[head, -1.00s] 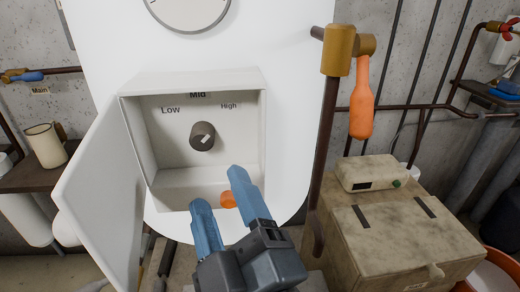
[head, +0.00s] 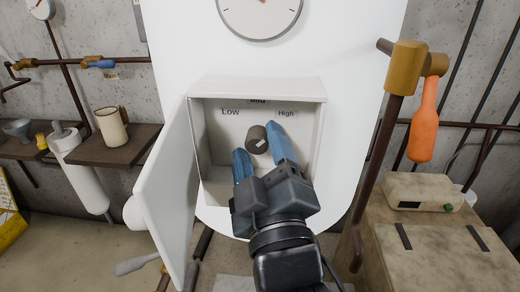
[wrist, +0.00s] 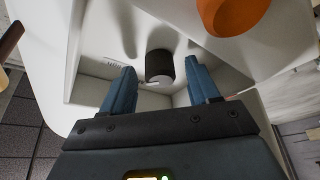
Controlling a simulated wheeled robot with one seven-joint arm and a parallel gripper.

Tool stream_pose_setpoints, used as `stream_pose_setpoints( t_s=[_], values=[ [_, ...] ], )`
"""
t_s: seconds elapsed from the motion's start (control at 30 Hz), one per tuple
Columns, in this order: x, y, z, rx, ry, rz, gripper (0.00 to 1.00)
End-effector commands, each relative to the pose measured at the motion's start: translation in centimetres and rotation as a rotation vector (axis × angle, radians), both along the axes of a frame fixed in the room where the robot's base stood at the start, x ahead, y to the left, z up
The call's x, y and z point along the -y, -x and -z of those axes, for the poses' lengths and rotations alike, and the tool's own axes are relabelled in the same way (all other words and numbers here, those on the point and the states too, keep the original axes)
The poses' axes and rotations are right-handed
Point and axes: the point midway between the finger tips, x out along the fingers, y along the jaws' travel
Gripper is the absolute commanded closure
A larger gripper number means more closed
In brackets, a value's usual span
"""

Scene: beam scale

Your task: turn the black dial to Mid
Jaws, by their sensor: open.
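The black dial (head: 256,139) is mounted on the back wall of a white open-fronted box (head: 314,172). A pale mark on its face lies at a slant. The labels Low (head: 230,112), Mid (head: 258,100) and High (head: 286,113) arc above it, Mid partly cut by the box's top edge. My gripper (head: 257,139) is open, reaching into the box from below. In the wrist view, the dial (wrist: 159,67) appears between the two blue fingers, with gaps on both sides. I cannot tell how deep the tips reach along it.
The box's white door (head: 168,190) stands open to the left. A gauge (head: 260,15) is above. A brown pipe with an orange handle (head: 424,125) hangs at right, near a beige box (head: 440,250). An orange rounded thing (wrist: 232,12) is close in the wrist view. A mug (head: 112,128) stands left.

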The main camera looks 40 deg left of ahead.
Motion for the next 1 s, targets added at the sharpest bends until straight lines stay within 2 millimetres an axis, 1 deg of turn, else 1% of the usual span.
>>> stream_pose_setpoints(
  t_s=[0.07,0.63,1.0],
  values=[
    [0.02,0.0,0.02,0.0,0.0,0.0,0.42],
    [0.04,0.02,0.04,-0.001,0.0,0.001,0.95],
    [-0.02,0.05,0.26,-0.029,-0.045,0.0,0.96]
  ],
)
